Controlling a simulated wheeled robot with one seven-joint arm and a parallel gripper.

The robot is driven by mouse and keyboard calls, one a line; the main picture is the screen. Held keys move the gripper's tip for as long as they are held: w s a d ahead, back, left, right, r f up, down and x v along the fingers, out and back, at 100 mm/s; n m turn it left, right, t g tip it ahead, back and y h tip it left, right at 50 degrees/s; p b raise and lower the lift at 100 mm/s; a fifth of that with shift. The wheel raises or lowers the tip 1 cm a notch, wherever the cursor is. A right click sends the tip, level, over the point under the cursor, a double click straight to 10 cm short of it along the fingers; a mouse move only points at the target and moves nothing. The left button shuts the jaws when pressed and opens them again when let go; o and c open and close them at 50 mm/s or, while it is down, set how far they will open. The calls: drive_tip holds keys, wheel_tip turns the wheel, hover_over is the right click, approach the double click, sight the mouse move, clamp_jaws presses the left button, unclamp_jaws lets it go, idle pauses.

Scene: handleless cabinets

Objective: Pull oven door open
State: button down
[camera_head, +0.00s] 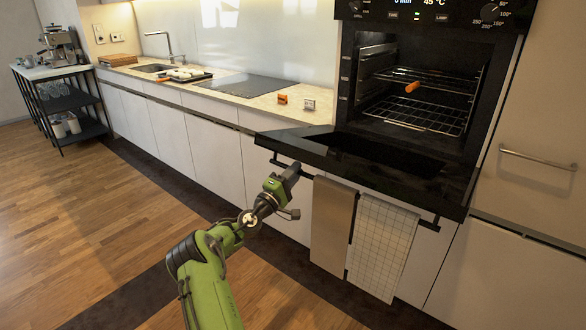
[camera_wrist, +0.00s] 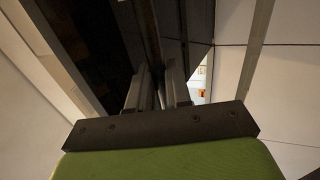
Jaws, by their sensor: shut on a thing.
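The oven (camera_head: 421,90) is built into the tall cabinet on the right, and its lit inside with wire racks shows. Its black door (camera_head: 370,165) is lowered and sticks out toward me, roughly level. A dark bar handle (camera_head: 345,185) runs along the door's front edge. My gripper (camera_head: 293,170) is at the left end of this handle. In the wrist view its fingers (camera_wrist: 158,90) are shut on the dark bar. The exact contact is partly hidden by the fingers.
Two towels, one brown (camera_head: 332,228) and one checked white (camera_head: 382,245), hang from the handle. White cabinets and a counter (camera_head: 235,97) run to the left. A black shelf cart (camera_head: 65,100) stands far left. The wooden floor (camera_head: 90,215) is clear.

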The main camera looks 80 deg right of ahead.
drive_tip(key=shift+s+f, duration=0.1)
drive_tip(key=shift+f, duration=0.6)
drive_tip(key=c, duration=1.4)
unclamp_jaws()
drive_tip(key=shift+c, duration=0.2)
drive_tip(key=shift+o, duration=1.4)
drive_tip(key=shift+s+d+f, duration=0.1)
drive_tip(key=shift+d, duration=0.25)
drive_tip(key=p+v, duration=0.2)
drive_tip(key=v, duration=1.3)
drive_tip(key=shift+a+f+p, duration=0.25)
drive_tip(key=shift+a+p, duration=0.05)
drive_tip(key=shift+a, duration=0.05)
